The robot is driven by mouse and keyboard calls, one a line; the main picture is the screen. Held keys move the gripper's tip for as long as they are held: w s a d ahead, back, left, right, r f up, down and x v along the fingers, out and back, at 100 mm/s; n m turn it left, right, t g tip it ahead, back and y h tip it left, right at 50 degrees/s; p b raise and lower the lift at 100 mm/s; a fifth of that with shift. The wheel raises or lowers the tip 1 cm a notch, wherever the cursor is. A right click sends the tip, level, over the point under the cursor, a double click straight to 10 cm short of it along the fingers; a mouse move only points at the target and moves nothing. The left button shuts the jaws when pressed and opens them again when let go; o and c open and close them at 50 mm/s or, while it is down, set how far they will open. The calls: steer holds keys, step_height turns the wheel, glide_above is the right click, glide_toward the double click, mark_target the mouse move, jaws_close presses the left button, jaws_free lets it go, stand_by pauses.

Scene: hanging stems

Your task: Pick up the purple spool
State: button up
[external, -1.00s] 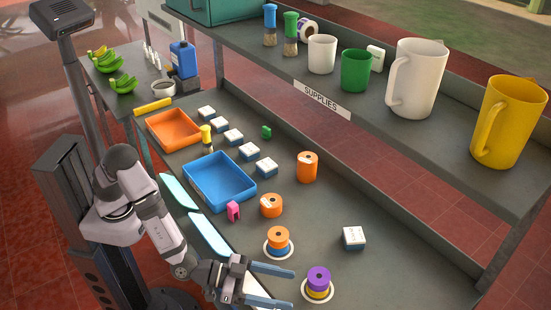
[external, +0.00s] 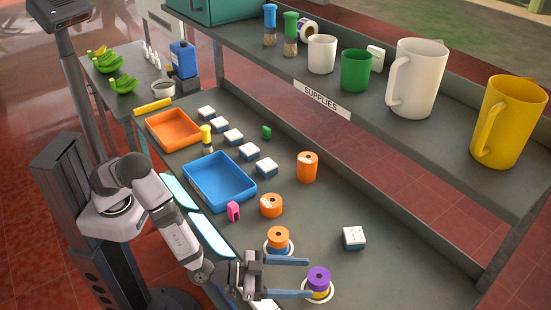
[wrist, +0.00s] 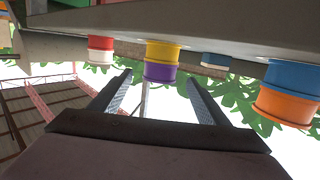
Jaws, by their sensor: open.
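The purple spool (external: 318,276) sits on top of a yellow spool (external: 322,294) in a white ring on the shelf, near the front right. My gripper (external: 309,278) is open and level, with its fingertips close to the left side of this stack. The near finger overlaps the yellow spool's edge in the external view; contact cannot be told. In the wrist view, which looks upside down, the purple spool (wrist: 160,72) hangs below the yellow spool (wrist: 165,51) in the picture, ahead of the gap between my fingers (wrist: 160,88).
An orange spool on a blue one (external: 278,240) stands just beyond my far finger. The white-and-blue box (external: 354,238) lies further back. An orange spool (external: 271,205) and blue tray (external: 218,180) are to the left. A red-and-white thing (wrist: 101,49) shows in the wrist view.

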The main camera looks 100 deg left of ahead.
mark_target(312, 276)
steer(key=shift+p+x, duration=0.45)
steer(key=shift+x, duration=1.35)
steer(key=shift+f, duration=0.1)
steer(key=c, duration=1.1)
steer(key=shift+c, duration=0.2)
